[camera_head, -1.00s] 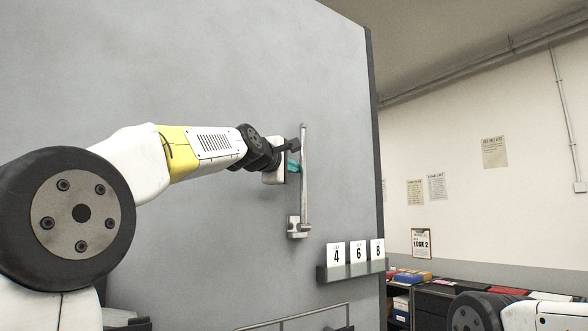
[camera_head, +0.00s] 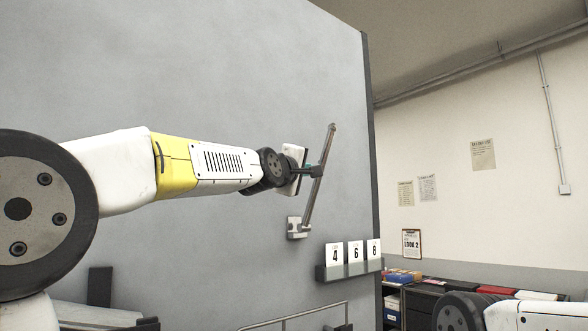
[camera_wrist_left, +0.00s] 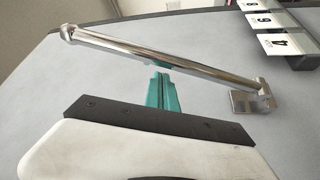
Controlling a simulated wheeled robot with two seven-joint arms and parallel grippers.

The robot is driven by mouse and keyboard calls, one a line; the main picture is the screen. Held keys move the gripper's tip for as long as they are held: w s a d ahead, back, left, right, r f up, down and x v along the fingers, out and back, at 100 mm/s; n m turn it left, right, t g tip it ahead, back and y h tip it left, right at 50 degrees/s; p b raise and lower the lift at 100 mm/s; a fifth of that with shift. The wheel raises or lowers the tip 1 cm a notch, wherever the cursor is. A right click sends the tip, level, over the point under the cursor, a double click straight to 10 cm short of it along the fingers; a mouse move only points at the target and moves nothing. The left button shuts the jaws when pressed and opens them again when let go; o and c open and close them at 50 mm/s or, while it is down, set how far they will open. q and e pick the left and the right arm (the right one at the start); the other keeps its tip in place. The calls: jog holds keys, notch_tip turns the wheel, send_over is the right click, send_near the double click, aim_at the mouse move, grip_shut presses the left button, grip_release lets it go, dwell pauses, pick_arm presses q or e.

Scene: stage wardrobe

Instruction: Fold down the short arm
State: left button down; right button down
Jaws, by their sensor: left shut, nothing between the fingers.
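The short arm (camera_head: 318,185) is a chrome bar on a wall bracket (camera_head: 294,228). It stands up from the bracket and leans out from the grey wall, its free end high and to the right. My left gripper (camera_head: 311,171) is at the bar's middle, on its wall side, shut with nothing between the fingers. In the left wrist view the teal fingertips (camera_wrist_left: 163,80) are together and lie at or very close to the underside of the bar (camera_wrist_left: 150,55); contact is hard to tell. The bracket also shows there (camera_wrist_left: 254,98). My right gripper is out of view.
A small rack (camera_head: 348,268) with number cards 4, 6 and 8 is fixed to the wall, right of and below the bracket. A metal rail (camera_head: 295,317) runs lower down. The space in front of the bar looks clear.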

pick_arm(q)
jog(key=s+d+f+m+g+h, duration=0.2)
jog(key=s+d+f+m+h, duration=0.1)
jog(key=f+m, duration=0.4)
jog(key=s+d+f+m+g+h, duration=0.2)
jog(key=s+f+m+h, duration=0.4)
jog(key=m, duration=0.8)
notch_tip(320, 180, down, 2)
jog(key=shift+d+f+g+h, duration=0.1)
jog(key=shift+d+g+h, duration=0.3)
jog(key=shift+d+h, duration=0.65)
